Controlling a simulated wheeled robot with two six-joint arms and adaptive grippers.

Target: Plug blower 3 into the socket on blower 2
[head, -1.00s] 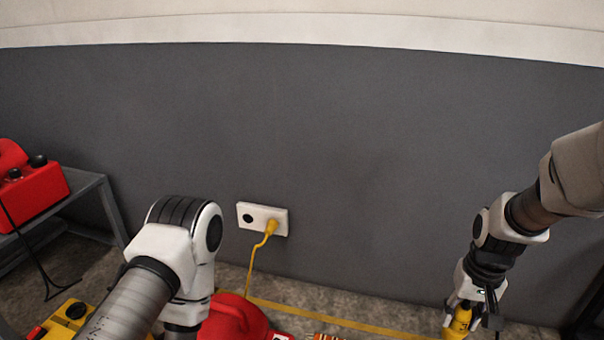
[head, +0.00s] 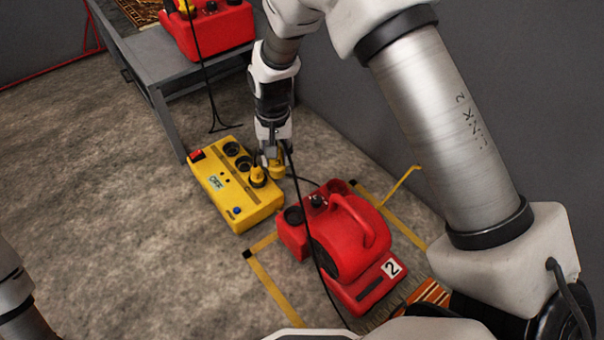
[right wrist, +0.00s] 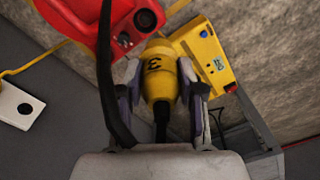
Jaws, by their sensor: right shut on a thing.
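My right gripper (head: 272,157) is shut on a yellow plug (head: 278,169) above the floor, between the yellow box and blower 2. In the right wrist view the plug (right wrist: 158,75) is marked 3, and a black cord leaves its rear. Blower 2 (head: 345,240) is red, with a white "2" label, and stands on the floor. Its dark round socket (head: 293,215) is beside a black knob; the socket also shows in the right wrist view (right wrist: 145,18), beyond the plug and apart from it. A red blower (head: 212,32) with a black cord, its number not visible, sits on the bench. My left gripper is out of view.
A yellow power box (head: 238,190) with round sockets and a yellow plug (head: 257,176) in one stands left of blower 2. A grey bench (head: 165,62) stands behind. A black cord hangs across blower 2. A white wall outlet (right wrist: 15,106) shows in the wrist view. Floor at left is clear.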

